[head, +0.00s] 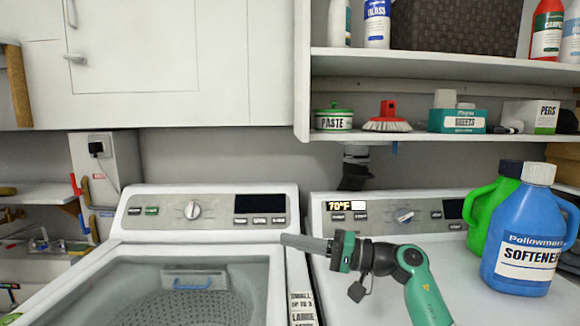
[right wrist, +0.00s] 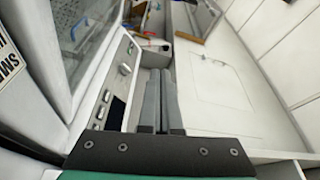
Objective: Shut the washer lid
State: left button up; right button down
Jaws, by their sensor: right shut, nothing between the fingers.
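The washer (head: 130,222) stands at the left in the head view, its control panel at the back. A perforated drum (head: 190,305) with a light-blue piece shows within its pale top frame. I cannot tell whether a clear washer lid covers the drum or the top is open. My right gripper (head: 288,241) is shut and empty, pointing left, in front of the right end of the washer's panel. Its shut fingers (right wrist: 162,88) also show in the right wrist view, beside the panel (right wrist: 122,85). My left gripper is not in view.
A second machine (head: 345,290) stands to the right, with a blue softener jug (head: 525,240) and a green jug (head: 482,215) on top. Loaded shelves (head: 420,60) hang above it, and a white cabinet (head: 140,60) hangs above the washer. The space above the washer's front is clear.

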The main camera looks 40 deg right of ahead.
jog(key=shift+s+f, duration=0.15)
jog(key=shift+f, duration=0.1)
dwell(0.3)
jog(key=s+a+r+p, duration=0.1)
jog(key=s+a+r, duration=0.2)
jog(key=s+r, duration=0.3)
jog(key=s+a+r+p, duration=0.1)
jog(key=s+a+r, duration=0.2)
jog(key=s+r, duration=0.3)
jog(key=shift+s+a+r, duration=0.15)
jog(key=shift+a+r, duration=0.1)
jog(key=shift+r, duration=0.25)
jog(key=shift+p, duration=0.3)
